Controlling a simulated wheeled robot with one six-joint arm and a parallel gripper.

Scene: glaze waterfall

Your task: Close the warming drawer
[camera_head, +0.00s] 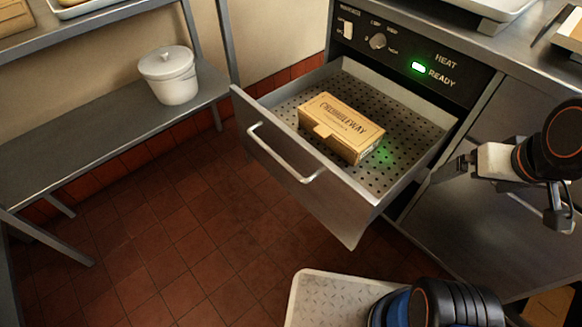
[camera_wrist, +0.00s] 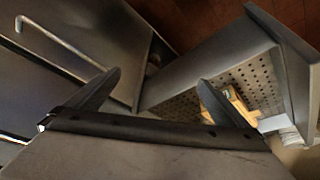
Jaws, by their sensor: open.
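The warming drawer (camera_head: 240,140) is pulled well out of its cabinet in the head view. It has a silver bar handle (camera_head: 285,160) on its front and a perforated floor. A tan cardboard box (camera_head: 340,127) lies inside it, clear of the walls. In the wrist view the drawer (camera_wrist: 287,85) is at the right, with the box (camera_wrist: 243,105) partly hidden by a finger. My gripper (camera_head: 447,172) is to the right of the drawer, near the cabinet front. In the wrist view my gripper (camera_wrist: 162,85) has its fingers wide apart with nothing between them.
A control panel (camera_head: 410,55) with a green light and "HEAT READY" is above the drawer. A bench (camera_head: 90,130) with a white lidded pot (camera_head: 168,76) stands at the left. Tiled floor (camera_head: 190,240) is clear between. A long bar handle (camera_wrist: 65,48) shows left in the wrist view.

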